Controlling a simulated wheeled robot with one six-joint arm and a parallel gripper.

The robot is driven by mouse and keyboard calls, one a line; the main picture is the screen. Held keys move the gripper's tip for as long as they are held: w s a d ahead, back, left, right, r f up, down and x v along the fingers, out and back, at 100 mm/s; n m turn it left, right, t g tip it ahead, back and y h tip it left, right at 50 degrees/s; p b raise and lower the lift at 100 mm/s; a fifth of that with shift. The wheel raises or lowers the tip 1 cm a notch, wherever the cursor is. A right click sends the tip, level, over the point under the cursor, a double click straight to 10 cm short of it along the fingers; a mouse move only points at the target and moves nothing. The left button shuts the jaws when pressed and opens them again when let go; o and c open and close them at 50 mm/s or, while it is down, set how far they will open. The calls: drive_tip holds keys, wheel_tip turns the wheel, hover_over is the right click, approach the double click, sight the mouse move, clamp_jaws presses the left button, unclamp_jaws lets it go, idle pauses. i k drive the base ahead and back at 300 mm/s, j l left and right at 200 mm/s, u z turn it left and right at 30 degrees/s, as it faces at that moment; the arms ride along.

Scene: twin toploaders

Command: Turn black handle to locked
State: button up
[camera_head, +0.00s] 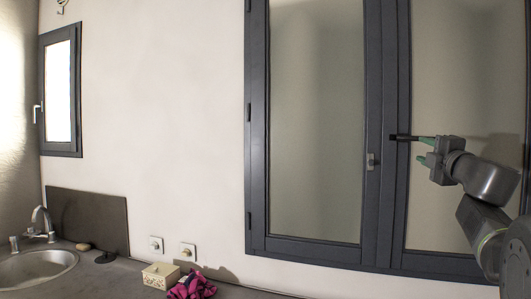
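The black handle (403,138) is on the dark frame of the large window at the right of the head view. It lies about horizontal, pointing right. My gripper (425,150) is at the right of it, with its green fingertips pointing left and spread apart. The upper fingertip is in line with the handle's right end and overlaps or nearly meets it. I cannot tell whether they touch. The lower fingertip is below the handle, with nothing visible between the fingers.
A small metallic fitting (371,161) sits on the window frame left of the handle. The large window (318,120) is closed. Below are a counter with a sink (38,268), a patterned box (161,275) and a pink-black cloth (192,287). A smaller window (60,92) is far left.

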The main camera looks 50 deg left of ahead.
sight(400, 137)
drive_tip(key=k+j, duration=1)
drive_tip(key=j, duration=0.15)
drive_tip(key=i+l+u, duration=0.25)
drive_tip(key=i, duration=0.15)
drive_tip(key=i+l+u, duration=0.2)
drive_tip(key=i+l, duration=0.05)
drive_tip(key=i, duration=0.1)
